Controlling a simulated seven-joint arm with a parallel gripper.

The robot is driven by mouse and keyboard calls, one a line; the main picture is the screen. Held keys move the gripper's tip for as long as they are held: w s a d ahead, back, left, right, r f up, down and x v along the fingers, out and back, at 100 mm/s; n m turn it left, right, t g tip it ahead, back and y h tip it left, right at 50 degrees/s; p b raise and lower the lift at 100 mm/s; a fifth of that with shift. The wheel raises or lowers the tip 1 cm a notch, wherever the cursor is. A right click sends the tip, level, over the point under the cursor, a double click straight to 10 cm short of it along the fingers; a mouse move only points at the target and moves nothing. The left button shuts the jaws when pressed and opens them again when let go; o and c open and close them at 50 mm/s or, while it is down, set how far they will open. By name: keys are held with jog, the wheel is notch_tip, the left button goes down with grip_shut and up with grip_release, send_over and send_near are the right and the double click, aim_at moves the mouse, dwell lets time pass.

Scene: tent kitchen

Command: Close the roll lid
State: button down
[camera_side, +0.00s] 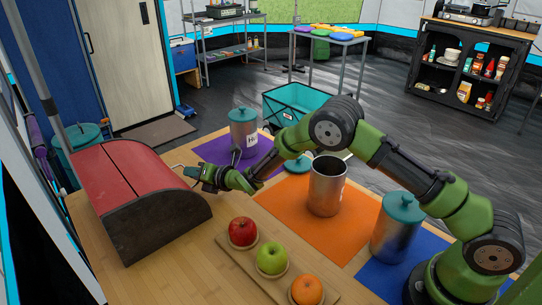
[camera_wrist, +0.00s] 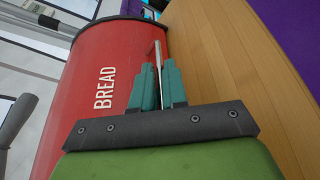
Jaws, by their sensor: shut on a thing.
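The red bread box with a curved roll lid (camera_side: 135,185) stands at the left of the table in the side view. Its dark end panel faces the camera. In the wrist view the red lid (camera_wrist: 105,65) with the word BREAD fills the left half. My gripper (camera_side: 196,174) is at the box's right side, level with the thin lid handle (camera_side: 177,167). In the wrist view my gripper (camera_wrist: 159,75) has its teal fingers close together around the thin handle (camera_wrist: 154,48). The lid's front looks covered by the red panel.
A wooden board (camera_side: 233,247) with a red apple, a green apple and an orange lies in front right of the box. An open metal canister (camera_side: 327,190) and lidded canisters (camera_side: 398,228) stand to the right. Bare wood (camera_wrist: 215,80) lies beside the box.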

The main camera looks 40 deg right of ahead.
jog(key=c, duration=1.2)
grip_release()
jog(key=shift+f, duration=0.2)
jog(key=shift+c, duration=0.2)
jog(key=shift+s, duration=0.1)
jog(key=v, duration=1.6)
jog(key=shift+s+r, duration=0.15)
jog(key=shift+s, duration=0.2)
